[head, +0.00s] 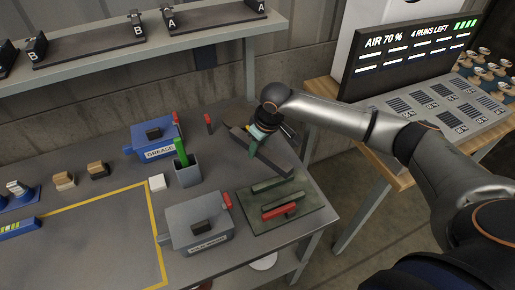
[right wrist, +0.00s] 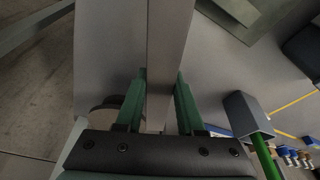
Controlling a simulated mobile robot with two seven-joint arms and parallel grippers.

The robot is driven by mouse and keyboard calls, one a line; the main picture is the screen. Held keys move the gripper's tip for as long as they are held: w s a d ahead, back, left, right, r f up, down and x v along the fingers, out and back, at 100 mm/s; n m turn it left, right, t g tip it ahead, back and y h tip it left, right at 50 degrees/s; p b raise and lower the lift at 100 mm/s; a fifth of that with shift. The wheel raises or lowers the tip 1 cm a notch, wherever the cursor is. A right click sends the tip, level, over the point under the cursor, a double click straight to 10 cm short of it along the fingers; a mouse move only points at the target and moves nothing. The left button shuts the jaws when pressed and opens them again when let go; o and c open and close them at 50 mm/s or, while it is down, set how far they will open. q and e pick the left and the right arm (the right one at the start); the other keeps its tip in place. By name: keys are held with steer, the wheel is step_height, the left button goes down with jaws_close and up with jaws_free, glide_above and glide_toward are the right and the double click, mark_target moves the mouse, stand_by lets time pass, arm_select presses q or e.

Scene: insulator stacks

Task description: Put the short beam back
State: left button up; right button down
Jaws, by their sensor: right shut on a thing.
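My right gripper (head: 256,142) is shut on a grey beam (head: 273,160) over the back right part of the workbench. The beam sticks out on both sides of the green fingers. In the right wrist view the beam (right wrist: 168,45) runs up the picture between the two green fingers (right wrist: 160,100). I cannot tell if it touches the bench. On the shelf, black holders marked B (head: 88,47) and A (head: 215,17) stand in a row. My left gripper is not in view.
The workbench (head: 105,220) holds a blue grease box (head: 153,138), a grey bin (head: 188,175) with a green-handled tool, a grey box (head: 200,226) and a dark green mat (head: 300,215) with red-handled and green bars. A wooden table with a display (head: 415,55) stands right. The yellow-outlined area is mostly clear.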

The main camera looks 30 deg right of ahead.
mark_target(266, 152)
steer(key=shift+f, duration=0.2)
steer(key=shift+f, duration=0.15)
steer(key=shift+f, duration=0.25)
steer(key=c, duration=0.5)
jaws_free()
steer(key=p+v, duration=0.1)
steer(key=v, duration=1.1)
steer(key=shift+r, duration=0.35)
steer(key=shift+s, duration=0.1)
